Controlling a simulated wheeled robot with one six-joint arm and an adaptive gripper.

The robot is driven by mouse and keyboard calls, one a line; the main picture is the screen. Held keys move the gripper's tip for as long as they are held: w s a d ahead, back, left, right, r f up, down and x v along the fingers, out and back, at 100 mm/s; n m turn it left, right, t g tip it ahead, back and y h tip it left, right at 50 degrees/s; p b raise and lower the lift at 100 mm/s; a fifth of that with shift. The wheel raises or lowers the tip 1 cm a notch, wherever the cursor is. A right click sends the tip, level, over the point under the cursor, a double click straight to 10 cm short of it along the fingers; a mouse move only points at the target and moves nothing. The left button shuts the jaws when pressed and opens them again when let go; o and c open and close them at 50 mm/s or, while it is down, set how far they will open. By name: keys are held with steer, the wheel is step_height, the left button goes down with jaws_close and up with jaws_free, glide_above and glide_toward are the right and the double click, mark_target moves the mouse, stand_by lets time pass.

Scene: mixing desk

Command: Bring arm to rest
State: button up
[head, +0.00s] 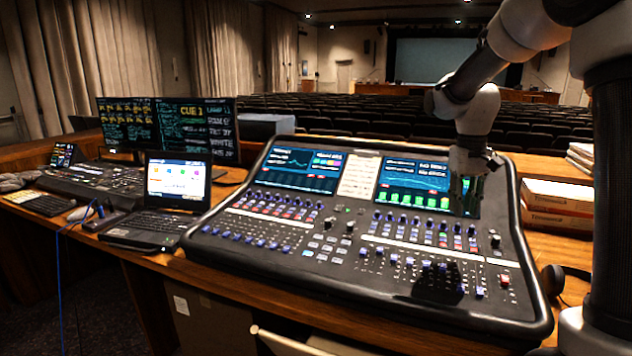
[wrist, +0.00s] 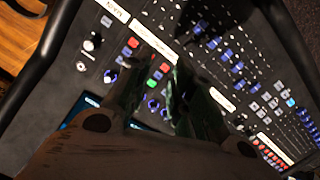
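My arm comes in from the upper right of the head view. My gripper (head: 465,200) points down over the right half of the large mixing desk (head: 352,232), in front of its right screen. In the wrist view, my gripper (wrist: 160,68) shows two dark fingers with a gap between the tips. Red and green buttons of the desk show through that gap, and nothing is held. The fingers look to be above the panel; I cannot tell the exact height.
An open laptop (head: 177,183) and two monitors (head: 168,125) stand left of the desk, with a smaller console (head: 95,180) beyond. Boxes or books (head: 557,198) and headphones (head: 553,280) lie at the right. Rows of seats (head: 400,115) fill the hall behind.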

steer(key=s+r+t, duration=0.2)
steer(key=s, duration=1.1)
steer(key=s+r+t, duration=0.2)
steer(key=s+r, duration=0.1)
steer(key=s, duration=1)
steer(key=shift+s+a+r+t, duration=0.2)
steer(key=shift+r+t, duration=0.1)
steer(key=shift+t, duration=0.1)
